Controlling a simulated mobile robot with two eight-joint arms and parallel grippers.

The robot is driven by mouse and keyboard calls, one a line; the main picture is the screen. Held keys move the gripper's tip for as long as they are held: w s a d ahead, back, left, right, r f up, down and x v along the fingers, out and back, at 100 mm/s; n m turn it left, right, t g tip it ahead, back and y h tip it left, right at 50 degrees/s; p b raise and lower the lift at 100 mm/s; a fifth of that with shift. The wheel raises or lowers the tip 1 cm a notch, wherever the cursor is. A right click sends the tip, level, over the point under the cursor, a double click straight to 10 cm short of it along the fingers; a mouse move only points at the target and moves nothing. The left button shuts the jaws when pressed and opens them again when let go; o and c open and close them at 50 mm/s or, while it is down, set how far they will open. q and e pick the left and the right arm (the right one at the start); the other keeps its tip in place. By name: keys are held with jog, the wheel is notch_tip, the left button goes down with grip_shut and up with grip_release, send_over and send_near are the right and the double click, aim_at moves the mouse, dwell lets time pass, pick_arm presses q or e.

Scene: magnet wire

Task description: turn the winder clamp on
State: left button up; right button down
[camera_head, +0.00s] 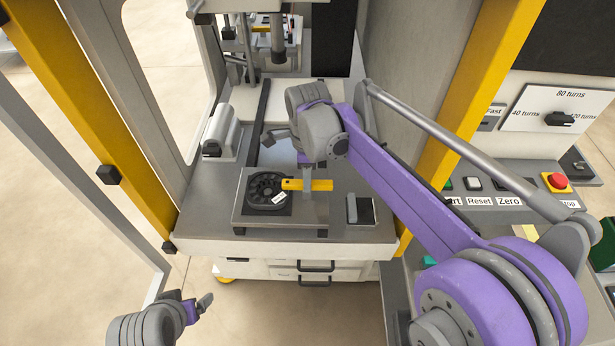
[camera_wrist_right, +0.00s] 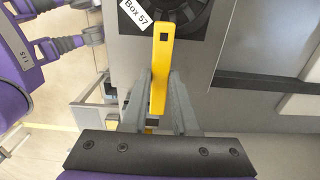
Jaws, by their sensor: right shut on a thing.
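The winder clamp shows as a yellow lever (camera_head: 308,184) beside a round black spool-like part (camera_head: 267,190) on a grey block on the machine table. My right gripper (camera_head: 307,182) is shut on the yellow lever. In the right wrist view the lever (camera_wrist_right: 160,62) lies between the two grey fingers (camera_wrist_right: 160,100), its free end reaching over the edge of the black round part (camera_wrist_right: 185,18). A label reading "Box 57" (camera_wrist_right: 133,12) lies on that part. My left gripper (camera_head: 192,305) hangs empty at the lower left, away from the table, its fingers apart.
A small black-and-grey box (camera_head: 361,209) sits right of the clamp. A grey cylindrical unit (camera_head: 222,132) stands to the left. Yellow posts (camera_head: 118,110) flank the opening. A control panel with a red button (camera_head: 557,181) is at the right.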

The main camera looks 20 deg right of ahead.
dwell(0.3)
jog(key=c, duration=0.7)
grip_release()
notch_tip(320, 180, up, 11)
jog(key=shift+f+p, duration=0.1)
jog(key=shift+p, duration=0.3)
jog(key=s+d+f+n+t, duration=0.1)
jog(key=s+f+n+t, duration=0.1)
jog(key=s+f+n, duration=0.3)
jog(key=s+d+f+n+t, duration=0.1)
jog(key=s+d+f+n, duration=0.1)
jog(key=s+f+n, duration=0.4)
jog(key=s+d+f+n+t, duration=0.1)
jog(key=s+f+n+t, duration=0.1)
jog(key=s+f+n, duration=0.3)
jog(key=shift+s+d+f+n+t, duration=0.1)
jog(key=shift+s+d+n+t, duration=0.1)
jog(key=shift+s+n, duration=1)
jog(key=shift+s+d+f+n+t, duration=0.15)
jog(key=shift+s+n, duration=0.6)
jog(key=shift+n, duration=0.75)
